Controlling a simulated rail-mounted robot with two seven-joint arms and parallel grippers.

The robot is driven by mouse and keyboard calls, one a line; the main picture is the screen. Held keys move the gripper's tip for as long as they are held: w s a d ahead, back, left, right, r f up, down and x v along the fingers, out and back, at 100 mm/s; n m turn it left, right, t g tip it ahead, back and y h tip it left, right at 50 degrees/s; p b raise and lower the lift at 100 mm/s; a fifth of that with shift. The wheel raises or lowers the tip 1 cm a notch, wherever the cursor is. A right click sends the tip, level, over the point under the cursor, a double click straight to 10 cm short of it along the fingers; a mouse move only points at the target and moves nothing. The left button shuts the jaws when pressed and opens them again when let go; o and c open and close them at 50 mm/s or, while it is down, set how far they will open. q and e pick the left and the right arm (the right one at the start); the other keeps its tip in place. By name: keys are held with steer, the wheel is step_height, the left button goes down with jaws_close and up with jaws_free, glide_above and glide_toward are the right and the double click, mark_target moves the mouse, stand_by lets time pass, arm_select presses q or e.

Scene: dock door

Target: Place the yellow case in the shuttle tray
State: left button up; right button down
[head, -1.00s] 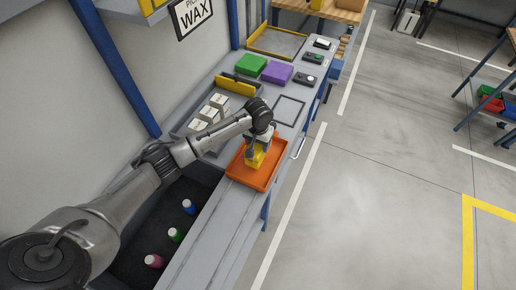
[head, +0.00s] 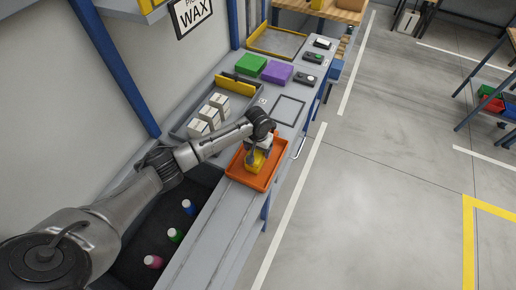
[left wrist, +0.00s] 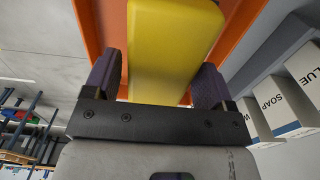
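The yellow case (head: 255,162) is inside the orange tray (head: 238,176), which I take for the shuttle tray, on the bench. My left gripper (head: 257,152) is over the tray with its fingers down around the case. In the left wrist view the yellow case (left wrist: 165,50) stands between the two dark fingers of the left gripper (left wrist: 155,90), with thin orange slivers between case and fingers. The fingers look slightly apart from it. The case's underside is hidden. My right gripper is not in view.
A grey bin with white boxes (head: 207,117) stands left of the tray. Green (head: 250,64) and purple (head: 277,73) cases lie farther back. Bottles, one with a green body (head: 175,235), stand in a dark recess in front. The bench right of the bin has an empty outlined rectangle (head: 288,110).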

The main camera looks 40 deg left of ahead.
arm_select(q)
steer(key=shift+o, duration=0.7)
steer(key=shift+r, duration=0.25)
step_height(320, 180, up, 12)
steer(key=p, duration=0.2)
steer(key=s+d+f+m+t+h, duration=0.1)
steer(key=s+d+f+m, duration=0.3)
steer(key=s+d+f, duration=0.85)
steer(key=s+r+m+t, duration=0.1)
steer(key=s+r, duration=0.3)
steer(key=s, duration=1.8)
steer(key=shift+d+r+t+y, duration=0.15)
steer(key=shift+d+t+y, duration=0.25)
steer(key=shift+t, duration=0.4)
